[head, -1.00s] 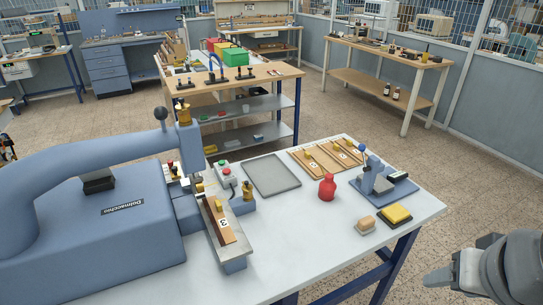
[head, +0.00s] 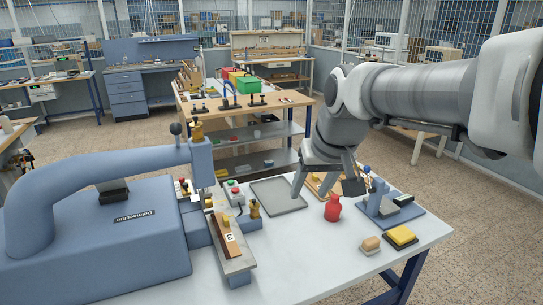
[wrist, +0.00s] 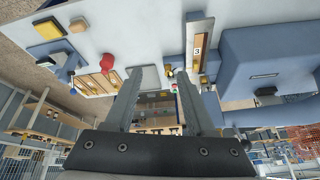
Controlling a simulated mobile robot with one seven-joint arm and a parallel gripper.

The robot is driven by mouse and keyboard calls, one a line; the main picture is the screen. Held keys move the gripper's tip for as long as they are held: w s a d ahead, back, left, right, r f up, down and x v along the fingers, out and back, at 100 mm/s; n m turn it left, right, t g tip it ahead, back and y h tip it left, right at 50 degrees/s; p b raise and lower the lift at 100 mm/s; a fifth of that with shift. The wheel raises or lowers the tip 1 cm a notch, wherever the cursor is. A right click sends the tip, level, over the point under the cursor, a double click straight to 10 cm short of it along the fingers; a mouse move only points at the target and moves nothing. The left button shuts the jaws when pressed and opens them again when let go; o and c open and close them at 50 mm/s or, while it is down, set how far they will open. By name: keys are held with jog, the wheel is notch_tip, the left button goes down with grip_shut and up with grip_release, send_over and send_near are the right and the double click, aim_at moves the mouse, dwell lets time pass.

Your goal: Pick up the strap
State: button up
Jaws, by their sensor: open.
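A brown strap (head: 221,222) with a white tag marked 3 lies lengthwise on the narrow metal bed of the blue press (head: 135,235). In the wrist view the strap (wrist: 196,66) lies near the top, right of centre. My gripper (head: 322,190) hangs above the far part of the table, to the right of the strap and apart from it. Its two fingers are spread with nothing between them; they also show in the wrist view (wrist: 163,75). A wooden slotted board (wrist: 95,83) lies left of the fingers; in the head view my gripper partly hides it.
A grey tray (head: 278,198) lies between the press and my gripper. The table's front middle is clear.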

jog(key=w+a+f+n, duration=0.2)
jog(key=w+a+f, duration=0.2)
jog(key=w+a, duration=0.55)
jog(key=n+b, duration=0.1)
send_near(226, 219)
jog(key=f, duration=0.1)
jog(key=f+p, duration=0.1)
jog(key=f, duration=0.1)
jog(key=shift+w+a+g, duration=0.1)
jog(key=shift+w+g, duration=0.2)
jog(key=shift+w, duration=0.1)
jog(key=shift+w+p+x, duration=0.15)
jog(key=shift+p+x, duration=0.25)
jog(key=shift+x, duration=0.95)
jog(key=shift+w+p+x, duration=0.2)
jog(key=shift+p+x, duration=0.15)
jog(key=shift+x, duration=1)
jog(key=shift+a+r, duration=0.1)
jog(key=shift+r, duration=0.05)
jog(key=shift+c, duration=0.2)
grip_shut()
